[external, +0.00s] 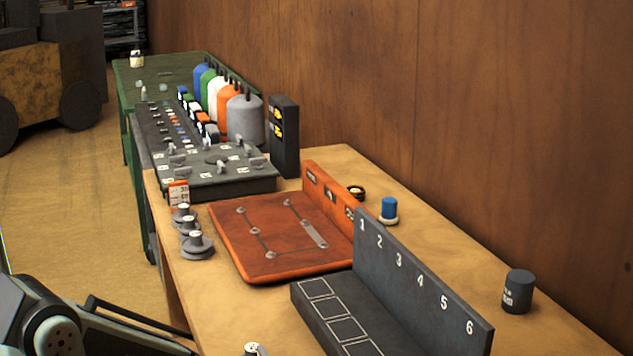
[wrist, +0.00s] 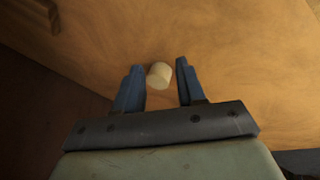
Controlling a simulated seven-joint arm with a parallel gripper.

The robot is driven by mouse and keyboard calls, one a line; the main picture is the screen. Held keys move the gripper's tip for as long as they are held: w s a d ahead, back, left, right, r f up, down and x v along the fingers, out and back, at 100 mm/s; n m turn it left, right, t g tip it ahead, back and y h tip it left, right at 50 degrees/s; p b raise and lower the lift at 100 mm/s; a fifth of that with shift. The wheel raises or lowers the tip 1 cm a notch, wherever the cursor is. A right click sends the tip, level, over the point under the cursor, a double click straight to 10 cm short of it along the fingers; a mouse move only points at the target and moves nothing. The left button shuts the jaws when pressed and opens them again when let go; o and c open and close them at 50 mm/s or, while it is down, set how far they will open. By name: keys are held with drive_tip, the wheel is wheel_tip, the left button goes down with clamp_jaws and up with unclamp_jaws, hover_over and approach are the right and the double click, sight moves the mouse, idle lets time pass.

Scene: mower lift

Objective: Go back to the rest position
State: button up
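My gripper (wrist: 158,66) shows in the wrist view with its two blue fingers spread apart. A small cream cylinder (wrist: 158,76) appears between the fingertips, with a narrow gap on each side. It seems to be on the wooden surface, but I cannot tell its distance from the fingers. In the external view only part of my arm shows at the lower left, and my gripper is out of frame.
The wooden table (external: 420,210) carries a red-brown board (external: 265,225), a dark numbered rack (external: 410,270), a blue-topped piece (external: 389,209) and a dark cylinder (external: 517,292). Stacked grey spools (external: 196,243) stand near its left edge. A small white-topped item (external: 251,349) is at the bottom edge.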

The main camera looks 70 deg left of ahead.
drive_tip(key=s+d+g+h, duration=0.2)
drive_tip(key=s+d+g, duration=0.1)
drive_tip(key=s+d, duration=0.4)
drive_tip(key=s+d+g+h, duration=0.1)
drive_tip(key=s+d+g, duration=0.3)
drive_tip(key=d, duration=0.6)
drive_tip(key=s+d+m+g+y, duration=0.3)
drive_tip(key=s+m, duration=0.5)
drive_tip(key=s, duration=0.4)
drive_tip(key=shift+r+m+g+y, duration=0.4)
drive_tip(key=shift+r+y, duration=0.05)
drive_tip(key=shift+y, duration=0.15)
idle(0.6)
